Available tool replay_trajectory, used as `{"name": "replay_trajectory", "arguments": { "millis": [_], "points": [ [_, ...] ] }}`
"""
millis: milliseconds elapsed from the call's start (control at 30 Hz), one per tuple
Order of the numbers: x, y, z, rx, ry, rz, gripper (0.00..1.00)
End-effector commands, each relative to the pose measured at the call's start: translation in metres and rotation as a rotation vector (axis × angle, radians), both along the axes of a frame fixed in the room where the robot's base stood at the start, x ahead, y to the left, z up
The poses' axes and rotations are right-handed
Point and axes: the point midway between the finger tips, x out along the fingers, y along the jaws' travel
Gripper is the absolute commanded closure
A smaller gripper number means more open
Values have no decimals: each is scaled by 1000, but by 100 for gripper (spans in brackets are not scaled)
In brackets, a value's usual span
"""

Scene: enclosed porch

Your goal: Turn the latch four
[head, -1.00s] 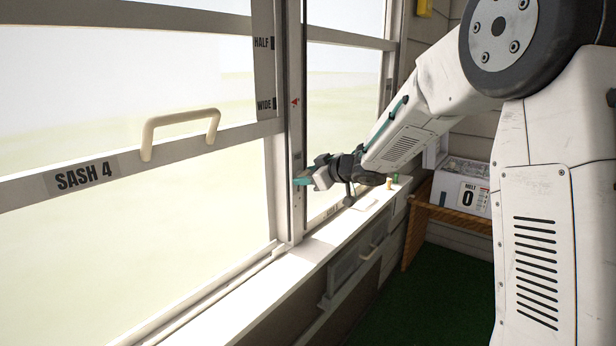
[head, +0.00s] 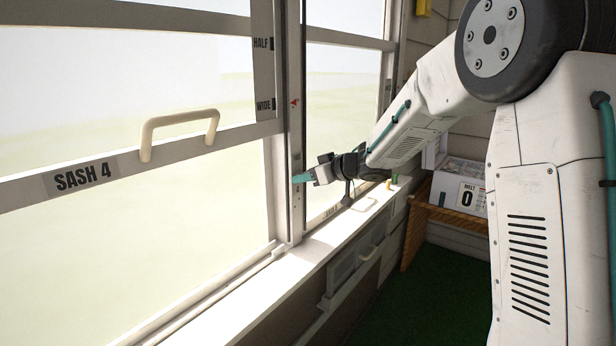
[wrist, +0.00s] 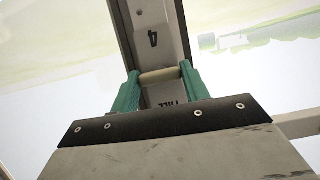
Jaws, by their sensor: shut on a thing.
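Sash 4 (head: 150,160) is the large window at the left in the head view, with its name on the lower rail and a cream pull handle (head: 180,120). My gripper (head: 299,179) reaches the post at its right side. In the wrist view my gripper's teal fingers (wrist: 159,73) are shut on latch four (wrist: 160,77), a short cream bar lying across the post between them. A "4" is printed on the post beyond it, and partly hidden upside-down lettering is on the near side. In the head view the latch is hidden by my fingers.
The white sill (head: 265,285) runs below the windows, with small coloured pieces (head: 392,183) farther along. The post carries HALF and WIDE marks. Green floor lies below.

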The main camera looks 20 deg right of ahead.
Motion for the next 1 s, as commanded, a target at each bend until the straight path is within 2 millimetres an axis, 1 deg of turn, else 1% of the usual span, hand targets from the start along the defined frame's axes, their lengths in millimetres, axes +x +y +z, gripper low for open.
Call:
{"name": "replay_trajectory", "arguments": {
  "millis": [33, 67, 100, 133, 467, 567, 800, 1000],
  "points": [
    [1, 0, 2, 2, -2, -2, 77],
    [1, 0, 2, 2, -2, -2, 49],
    [1, 0, 2, 2, -2, -2, 38],
    [1, 0, 2, 1, -3, -2, 33],
    [-2, -2, 3, 1, -2, -2, 33],
    [-10, -9, 7, 0, -3, -4, 33],
    [-41, -32, 23, 0, -3, -5, 33],
    [-56, -43, 30, 1, -3, -3, 33]
  ]
}}
